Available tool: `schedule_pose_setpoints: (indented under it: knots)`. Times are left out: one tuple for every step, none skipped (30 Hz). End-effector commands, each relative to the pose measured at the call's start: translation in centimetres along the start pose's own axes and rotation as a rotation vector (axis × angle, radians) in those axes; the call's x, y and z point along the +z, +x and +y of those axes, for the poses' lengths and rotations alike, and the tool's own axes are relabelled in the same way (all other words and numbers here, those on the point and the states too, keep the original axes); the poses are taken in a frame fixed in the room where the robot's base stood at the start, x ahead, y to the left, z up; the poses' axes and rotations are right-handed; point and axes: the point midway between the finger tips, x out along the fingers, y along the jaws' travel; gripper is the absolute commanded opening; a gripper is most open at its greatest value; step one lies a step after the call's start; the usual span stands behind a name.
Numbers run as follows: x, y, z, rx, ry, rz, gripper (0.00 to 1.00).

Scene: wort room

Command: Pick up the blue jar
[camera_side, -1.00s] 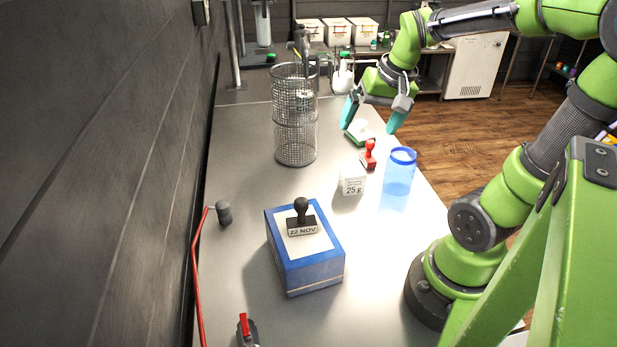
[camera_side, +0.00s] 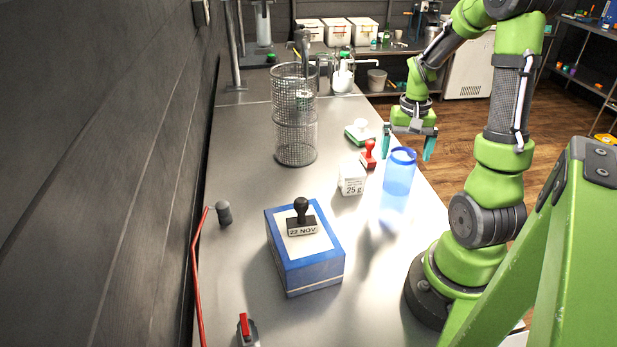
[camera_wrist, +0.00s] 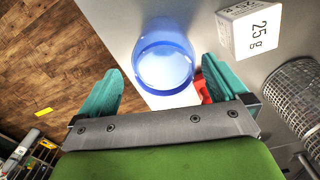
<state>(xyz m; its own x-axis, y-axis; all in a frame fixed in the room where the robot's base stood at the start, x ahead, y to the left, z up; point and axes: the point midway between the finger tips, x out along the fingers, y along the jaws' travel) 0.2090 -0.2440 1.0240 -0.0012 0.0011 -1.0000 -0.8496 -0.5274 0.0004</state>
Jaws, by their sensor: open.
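The blue jar (camera_side: 398,175) is a translucent blue cylinder standing upright near the right edge of the metal bench. My gripper (camera_side: 408,158) is open, with teal fingers, and appears behind and above the jar in the side view. In the wrist view the jar (camera_wrist: 164,58) shows its round rim and lies ahead of the gap between my fingertips (camera_wrist: 162,72). Nothing is between the fingers that I can see as held. Whether the fingers are level with the jar is hard to tell.
A white 25 g block (camera_side: 351,180) and a red stamp (camera_side: 368,155) stand close left of the jar. A green-and-white stamp (camera_side: 358,132), a wire mesh cylinder (camera_side: 295,120) and a blue box (camera_side: 305,255) with a black stamp are on the bench. The bench's right edge is close.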

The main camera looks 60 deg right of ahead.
Motion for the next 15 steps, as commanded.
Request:
schedule_pose_setpoints:
  knots:
    - [0.0,0.5,0.0,0.000,-0.001,-0.001,1.00]
    - [0.0,0.7,0.0,0.000,-0.001,-0.001,1.00]
    - [0.0,0.9,0.0,0.000,-0.001,0.000,1.00]
    - [0.0,1.1,0.0,0.000,-0.002,0.000,1.00]
    - [0.1,1.2,0.0,0.000,-0.002,0.000,1.00]
    - [0.1,1.6,-0.1,0.000,-0.001,-0.002,1.00]
    - [0.1,1.9,-0.1,0.000,-0.001,-0.002,1.00]
    - [0.2,2.4,-0.2,0.000,0.000,-0.003,1.00]
    - [0.2,3.0,-0.3,0.000,-0.001,-0.004,1.00]
    - [0.2,3.5,-0.3,0.000,-0.001,-0.004,1.00]
    - [0.2,4.0,-0.4,0.001,-0.001,-0.004,1.00]
    - [0.2,4.6,-0.5,0.000,-0.001,-0.004,1.00]
    - [0.2,5.0,-0.4,0.000,-0.001,-0.004,1.00]
    - [0.2,5.3,-0.4,0.000,-0.001,-0.003,1.00]
    - [0.2,5.7,-0.5,-0.001,0.000,-0.002,1.00]
